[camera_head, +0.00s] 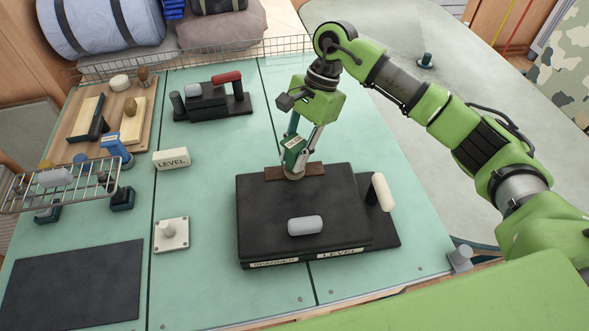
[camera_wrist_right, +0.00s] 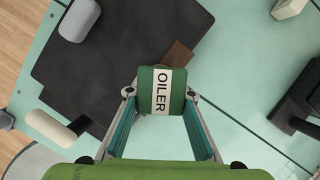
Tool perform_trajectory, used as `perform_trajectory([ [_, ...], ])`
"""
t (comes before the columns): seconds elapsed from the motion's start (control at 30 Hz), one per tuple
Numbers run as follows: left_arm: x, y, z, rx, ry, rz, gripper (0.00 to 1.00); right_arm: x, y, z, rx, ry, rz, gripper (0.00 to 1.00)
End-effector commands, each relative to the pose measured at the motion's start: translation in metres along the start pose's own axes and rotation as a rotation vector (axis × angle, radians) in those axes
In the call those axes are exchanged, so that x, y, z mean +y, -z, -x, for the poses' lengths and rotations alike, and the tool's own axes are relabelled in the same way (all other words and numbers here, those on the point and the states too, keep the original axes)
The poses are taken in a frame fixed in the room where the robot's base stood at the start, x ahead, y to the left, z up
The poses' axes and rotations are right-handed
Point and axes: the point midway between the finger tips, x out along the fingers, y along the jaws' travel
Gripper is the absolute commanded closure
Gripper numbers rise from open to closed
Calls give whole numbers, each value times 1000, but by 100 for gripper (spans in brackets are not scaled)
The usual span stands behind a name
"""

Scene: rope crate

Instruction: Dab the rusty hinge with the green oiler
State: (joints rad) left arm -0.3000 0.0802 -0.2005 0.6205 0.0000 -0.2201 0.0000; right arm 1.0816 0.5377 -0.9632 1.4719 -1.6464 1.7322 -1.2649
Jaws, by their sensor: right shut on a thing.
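The green oiler (camera_head: 294,150), with a white label, is held by my right gripper (camera_head: 297,142). In the right wrist view the oiler (camera_wrist_right: 162,90) reads "OILER" and sits between the two fingers of the gripper (camera_wrist_right: 162,96), which is shut on it. The rusty hinge (camera_head: 312,169) is a flat brown strip at the far edge of a black block. The oiler's pale lower end is over the strip; whether it touches is unclear. The hinge (camera_wrist_right: 180,55) is partly hidden behind the oiler in the wrist view. My left gripper is out of view.
The black block (camera_head: 265,215) carries a grey handle (camera_head: 305,225). A cream handle (camera_head: 382,192) stands at its right. A wire rack (camera_head: 68,188) is farther left. A black fixture with a red handle (camera_head: 228,78) stands behind.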

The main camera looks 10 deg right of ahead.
Motion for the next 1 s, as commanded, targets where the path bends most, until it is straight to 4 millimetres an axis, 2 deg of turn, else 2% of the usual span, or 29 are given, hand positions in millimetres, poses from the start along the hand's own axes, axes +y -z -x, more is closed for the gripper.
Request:
perform_trajectory([
  [0.17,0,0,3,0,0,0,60,1,-2,4,1,-6,-1,100],
  [1.0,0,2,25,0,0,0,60,0,-27,64,0,-1,0,100],
])
